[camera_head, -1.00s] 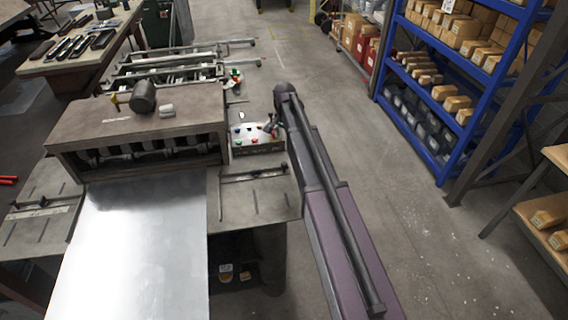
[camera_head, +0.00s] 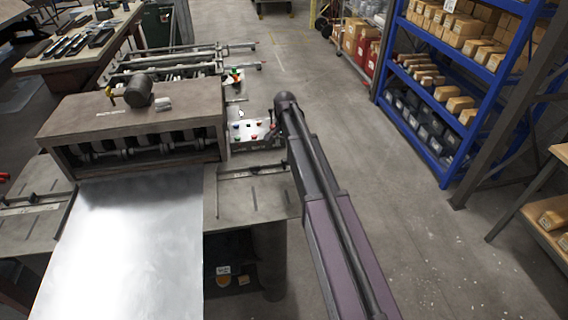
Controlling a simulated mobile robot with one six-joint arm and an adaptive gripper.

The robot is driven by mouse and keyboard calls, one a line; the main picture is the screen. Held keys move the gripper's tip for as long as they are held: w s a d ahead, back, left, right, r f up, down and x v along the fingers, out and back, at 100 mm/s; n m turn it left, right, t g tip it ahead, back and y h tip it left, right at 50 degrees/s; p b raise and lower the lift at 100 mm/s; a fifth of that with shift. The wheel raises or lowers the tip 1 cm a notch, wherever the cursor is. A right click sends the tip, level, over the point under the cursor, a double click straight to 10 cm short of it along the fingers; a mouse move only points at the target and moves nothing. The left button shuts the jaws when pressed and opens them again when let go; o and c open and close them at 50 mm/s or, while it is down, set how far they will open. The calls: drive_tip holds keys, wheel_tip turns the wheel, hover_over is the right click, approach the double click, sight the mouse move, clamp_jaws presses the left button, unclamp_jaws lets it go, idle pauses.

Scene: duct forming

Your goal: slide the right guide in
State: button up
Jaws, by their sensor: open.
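The right guide (camera_head: 250,172) is a thin dark bar with a small upright knob on the right side plate (camera_head: 262,200) of the forming machine. It lies across the plate, to the right of the shiny metal sheet (camera_head: 125,250), with a gap between its knob end and the sheet. The left guide (camera_head: 30,205) lies on the left side plate. My arm reaches up from the bottom, right of the machine, and appears folded back on itself. My gripper does not show.
The machine's roller housing (camera_head: 135,120) stands behind the sheet. A control panel (camera_head: 252,133) with coloured buttons is beside it, close to my arm's upper end. A blue shelf rack (camera_head: 450,90) stands at right. Open floor (camera_head: 400,230) lies between rack and arm.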

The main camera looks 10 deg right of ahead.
sight(285, 159)
drive_tip(key=shift+f+b, duration=3.1)
drive_tip(key=shift+f, duration=0.3)
clamp_jaws()
